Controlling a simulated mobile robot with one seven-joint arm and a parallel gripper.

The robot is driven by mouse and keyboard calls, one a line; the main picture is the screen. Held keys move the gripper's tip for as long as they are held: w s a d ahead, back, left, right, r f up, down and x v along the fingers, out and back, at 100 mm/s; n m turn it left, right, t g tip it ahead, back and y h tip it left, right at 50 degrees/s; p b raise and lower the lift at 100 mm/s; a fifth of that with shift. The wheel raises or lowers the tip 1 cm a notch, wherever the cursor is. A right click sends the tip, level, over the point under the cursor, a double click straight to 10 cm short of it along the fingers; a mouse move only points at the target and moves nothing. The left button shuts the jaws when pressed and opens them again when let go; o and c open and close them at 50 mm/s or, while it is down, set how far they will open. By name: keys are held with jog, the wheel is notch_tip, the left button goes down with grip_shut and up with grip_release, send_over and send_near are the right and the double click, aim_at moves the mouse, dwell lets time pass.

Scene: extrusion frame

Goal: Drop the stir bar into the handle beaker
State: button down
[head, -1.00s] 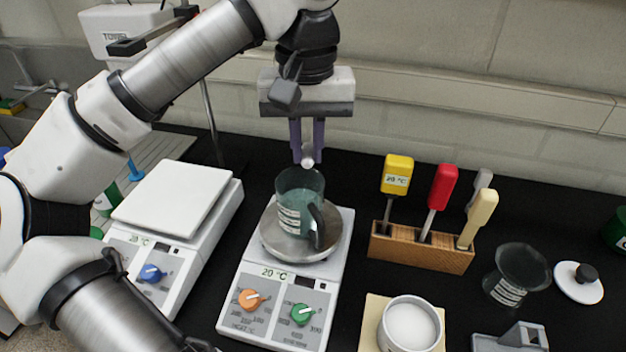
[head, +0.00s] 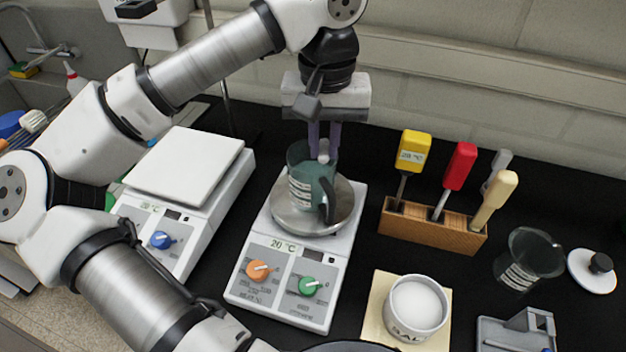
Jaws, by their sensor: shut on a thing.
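The handle beaker (head: 301,187) is dark tinted glass with white markings and a dark handle on its right side. It stands upright on the round metal plate (head: 285,222) of the hotplate stirrer (head: 290,265). My gripper (head: 323,152) points down at the beaker's mouth, at its right part in the picture. The stir bar shows at the fingertips, at about rim height. I cannot tell whether it is inside the rim or just behind it.
A white balance (head: 190,175) stands left of the stirrer. A wooden rack (head: 432,226) with several coloured-handled tools stands to the right. A salt container (head: 415,308), a second glass beaker (head: 527,262) and a white lid (head: 592,270) lie further right.

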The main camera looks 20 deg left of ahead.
jog(key=c, duration=1.3)
grip_release()
notch_tip(320, 180, up, 12)
jog(key=shift+b, duration=0.65)
